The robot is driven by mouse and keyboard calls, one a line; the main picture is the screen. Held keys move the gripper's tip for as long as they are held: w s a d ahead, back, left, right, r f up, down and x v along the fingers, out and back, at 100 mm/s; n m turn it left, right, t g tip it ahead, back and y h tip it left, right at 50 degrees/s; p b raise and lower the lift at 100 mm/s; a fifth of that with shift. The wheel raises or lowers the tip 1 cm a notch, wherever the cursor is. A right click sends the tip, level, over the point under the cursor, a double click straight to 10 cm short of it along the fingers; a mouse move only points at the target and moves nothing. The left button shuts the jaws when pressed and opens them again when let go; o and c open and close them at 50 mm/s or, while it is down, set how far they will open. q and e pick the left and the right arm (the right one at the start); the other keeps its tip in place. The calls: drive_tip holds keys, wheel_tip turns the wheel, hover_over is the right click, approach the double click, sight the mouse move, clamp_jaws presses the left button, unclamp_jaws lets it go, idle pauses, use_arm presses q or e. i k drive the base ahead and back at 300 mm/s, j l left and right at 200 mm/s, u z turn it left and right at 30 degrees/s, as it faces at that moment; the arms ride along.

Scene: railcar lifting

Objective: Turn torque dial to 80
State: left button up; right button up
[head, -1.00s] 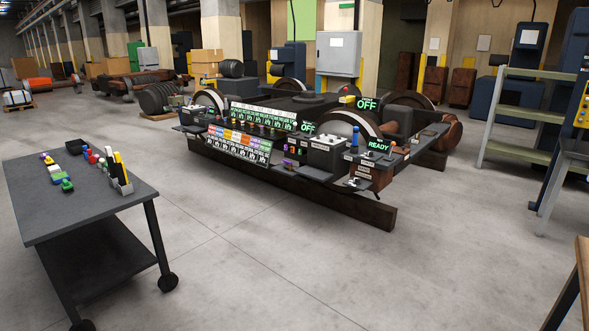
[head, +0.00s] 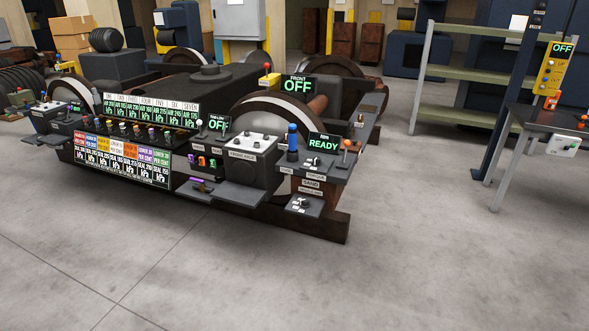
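A dark railcar truck with control panels stands in the middle of the head view. A small dial with a pale pointer (head: 301,203) sits on a low shelf at its right front corner. Neither of my grippers is in view.
A green OFF display (head: 296,86) stands on top of the truck. A row of kPa panels (head: 120,155) runs along its left front. A shelf rack (head: 470,75) and a bench with a yellow control box (head: 556,72) are at the right. The floor in front is clear.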

sight(317, 160)
drive_tip(key=i+j+u, duration=0.2)
drive_tip(key=i, duration=0.2)
drive_tip(key=i+l+u, duration=0.45)
drive_tip(key=u, duration=0.25)
drive_tip(key=i+l+u, duration=0.1)
drive_tip(key=l+u, duration=0.25)
